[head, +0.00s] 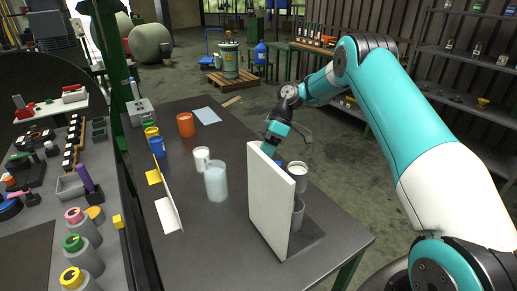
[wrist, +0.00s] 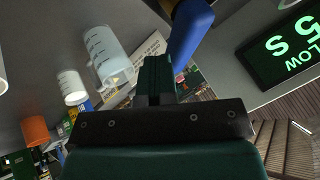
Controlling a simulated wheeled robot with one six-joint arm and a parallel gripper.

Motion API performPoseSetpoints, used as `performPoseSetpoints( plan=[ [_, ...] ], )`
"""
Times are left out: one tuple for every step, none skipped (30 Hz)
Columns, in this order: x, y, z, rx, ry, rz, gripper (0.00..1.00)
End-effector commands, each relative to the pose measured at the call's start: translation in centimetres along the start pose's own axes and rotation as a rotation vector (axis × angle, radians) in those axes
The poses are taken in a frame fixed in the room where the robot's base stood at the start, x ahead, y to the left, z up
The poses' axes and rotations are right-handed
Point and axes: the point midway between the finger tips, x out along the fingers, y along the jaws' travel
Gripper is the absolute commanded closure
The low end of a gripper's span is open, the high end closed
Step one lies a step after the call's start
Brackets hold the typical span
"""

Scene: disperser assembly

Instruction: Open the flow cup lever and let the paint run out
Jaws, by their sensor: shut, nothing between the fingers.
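The fingers of my gripper (wrist: 156,72) are shut and empty in the wrist view. A blue bar (wrist: 190,30), which looks like the flow cup lever, is just beside the fingertips; whether they touch it I cannot tell. A dark display (wrist: 285,45) with green characters, including a 5 and an S, is at the right. In the head view my gripper (head: 270,146) is low behind the top of a white upright panel (head: 268,205), which hides most of what is behind it. A white-rimmed cup (head: 298,176) and a grey cup (head: 298,212) show at its right. No running paint is visible.
On the table (head: 200,255) stand a translucent beaker (head: 216,182), a smaller white cup (head: 202,158), an orange cup (head: 186,124) and a yellow-white angled piece (head: 168,208). The table front is clear left of the panel. Shelves stand at the right.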

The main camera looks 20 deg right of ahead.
Motion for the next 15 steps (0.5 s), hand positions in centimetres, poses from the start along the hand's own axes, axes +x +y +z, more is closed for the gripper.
performPoseSetpoints(
  plan=[
    [0.1,-0.2,-0.3,-0.031,-0.017,-0.019,1.0],
    [0.3,-0.3,-0.4,-0.051,-0.028,-0.029,1.0],
    [0.4,-0.4,-0.6,-0.075,-0.04,-0.041,1.0],
    [0.6,-0.5,-0.8,-0.093,-0.05,-0.051,1.0],
    [0.7,-0.5,-0.9,-0.109,-0.058,-0.06,1.0],
    [0.8,-0.6,-1.1,-0.131,-0.07,-0.071,1.0],
    [0.9,-0.7,-1.2,-0.143,-0.077,-0.077,1.0],
    [1.0,-0.8,-1.3,-0.14,-0.075,-0.076,1.0],
    [1.1,-0.8,-1.4,-0.14,-0.075,-0.077,1.0],
    [1.1,-0.9,-1.4,-0.14,-0.075,-0.077,1.0],
    [1.1,-0.9,-1.5,-0.139,-0.074,-0.076,1.0],
    [1.2,-0.9,-1.5,-0.138,-0.074,-0.075,1.0],
    [1.2,-0.9,-1.5,-0.137,-0.074,-0.075,1.0],
    [1.2,-0.9,-1.5,-0.137,-0.073,-0.074,1.0],
    [1.2,-0.9,-1.5,-0.137,-0.073,-0.074,1.0]
  ],
)
